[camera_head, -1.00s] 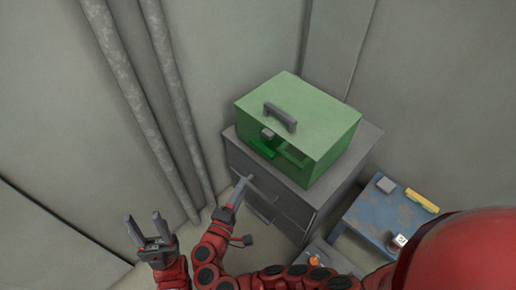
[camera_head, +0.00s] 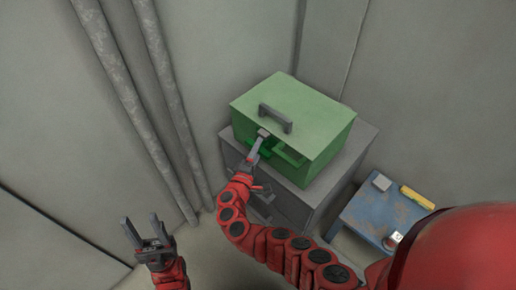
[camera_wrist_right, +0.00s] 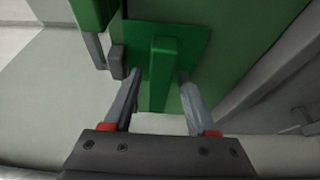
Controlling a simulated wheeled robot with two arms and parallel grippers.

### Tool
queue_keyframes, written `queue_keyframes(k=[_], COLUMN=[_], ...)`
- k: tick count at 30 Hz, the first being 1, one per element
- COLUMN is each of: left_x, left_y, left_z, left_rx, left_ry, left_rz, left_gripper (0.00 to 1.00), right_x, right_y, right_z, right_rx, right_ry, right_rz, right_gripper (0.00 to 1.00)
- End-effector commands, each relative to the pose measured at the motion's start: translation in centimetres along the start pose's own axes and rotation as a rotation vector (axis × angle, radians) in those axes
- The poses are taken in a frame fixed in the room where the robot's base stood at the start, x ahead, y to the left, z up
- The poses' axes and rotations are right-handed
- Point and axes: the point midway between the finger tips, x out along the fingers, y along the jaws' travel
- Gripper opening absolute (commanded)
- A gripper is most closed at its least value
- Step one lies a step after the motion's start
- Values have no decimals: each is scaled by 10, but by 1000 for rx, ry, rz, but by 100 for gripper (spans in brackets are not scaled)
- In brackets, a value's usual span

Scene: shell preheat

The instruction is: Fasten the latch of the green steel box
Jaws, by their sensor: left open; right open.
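The green steel box (camera_head: 300,100) has a dark carry handle on its lid and sits on a grey drawer cabinet. A small grey latch piece (camera_head: 263,132) shows at the front edge of the lid. My right gripper (camera_head: 259,144) is at the box front, just below it, and partly hides that area. In the right wrist view my right gripper (camera_wrist_right: 158,82) is open, its fingers on either side of a green bar (camera_wrist_right: 161,70). A grey block (camera_wrist_right: 117,60) is beside the left finger in that view. My left gripper (camera_head: 140,222) is open and empty, away from the box.
The grey cabinet (camera_head: 307,205) stands near the walls. Pipes (camera_head: 140,105) run along the left wall.

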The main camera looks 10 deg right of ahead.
Motion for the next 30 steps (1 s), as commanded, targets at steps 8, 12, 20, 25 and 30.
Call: queue_keyframes(k=[8, 12, 20, 25, 30], left_x=[0, 0, 0, 0, 3], left_y=[0, 0, 0, 0, 0], left_z=[0, 0, 0, 0, 0], left_rx=[0, 0, 0, 0, 0], left_ry=[0, 0, 0, 0, 0], left_rz=[0, 0, 0, 0, 0], left_gripper=[50, 50, 50, 50, 50], right_x=[2, 2, 2, 2, 2], right_y=[0, 0, 0, 0, 1], right_z=[0, 0, 0, 0, 0], right_rx=[1, 1, 1, 0, -14], right_ry=[0, 0, 0, 0, 0], right_rz=[0, 0, 0, -1, -8], right_gripper=[57, 40, 0, 0, 0])
